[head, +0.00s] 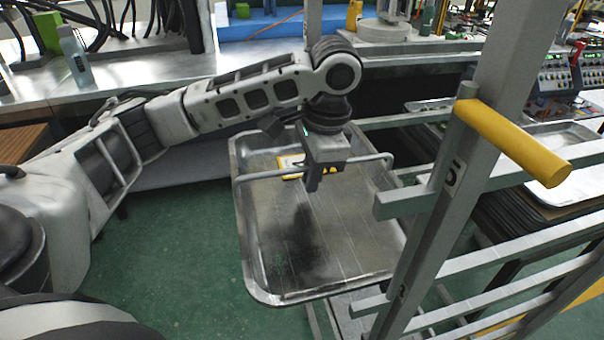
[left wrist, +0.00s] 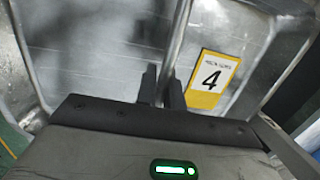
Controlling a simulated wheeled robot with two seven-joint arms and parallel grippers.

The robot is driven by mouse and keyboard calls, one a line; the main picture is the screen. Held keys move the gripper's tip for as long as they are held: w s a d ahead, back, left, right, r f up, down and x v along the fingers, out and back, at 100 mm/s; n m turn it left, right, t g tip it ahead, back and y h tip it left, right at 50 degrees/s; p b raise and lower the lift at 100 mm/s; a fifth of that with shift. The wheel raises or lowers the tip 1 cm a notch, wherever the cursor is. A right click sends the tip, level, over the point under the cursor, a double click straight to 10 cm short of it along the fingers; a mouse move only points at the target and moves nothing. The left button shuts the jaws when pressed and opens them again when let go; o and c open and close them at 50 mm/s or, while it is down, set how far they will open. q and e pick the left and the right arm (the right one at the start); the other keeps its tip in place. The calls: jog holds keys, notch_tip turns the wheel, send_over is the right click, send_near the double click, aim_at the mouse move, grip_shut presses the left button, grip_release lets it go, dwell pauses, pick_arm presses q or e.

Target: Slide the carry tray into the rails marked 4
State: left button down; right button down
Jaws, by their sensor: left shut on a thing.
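The carry tray (head: 340,245) is a shallow grey metal tray with a raised rim and a bar handle (head: 262,175) across it. It appears level, above the floor, left of the rack. My left gripper (head: 313,187) is shut on the handle, which also shows between its fingers in the left wrist view (left wrist: 178,40). A lower rail (head: 368,305) sits near a small, unreadable post mark (head: 402,291). Whether tray and rails touch is unclear.
The rack post (head: 435,215) bears a 5 beside an upper rail (head: 400,204). A yellow handle (head: 515,142) sticks out from the post. Another tray (head: 555,150) lies in the rack behind. A metal bench with a bottle (head: 75,55) stands at the back left. Green floor is open at left.

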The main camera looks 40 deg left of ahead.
pick_arm(q)
jog(key=w+d, duration=1.3)
jog(key=w, duration=0.2)
jog(key=shift+w+d, duration=0.25)
jog(key=shift+w, duration=0.15)
dwell(1.9)
dwell(0.5)
jog(key=c, duration=1.4)
grip_release()
jog(key=shift+f, duration=0.1)
jog(key=shift+c, duration=0.2)
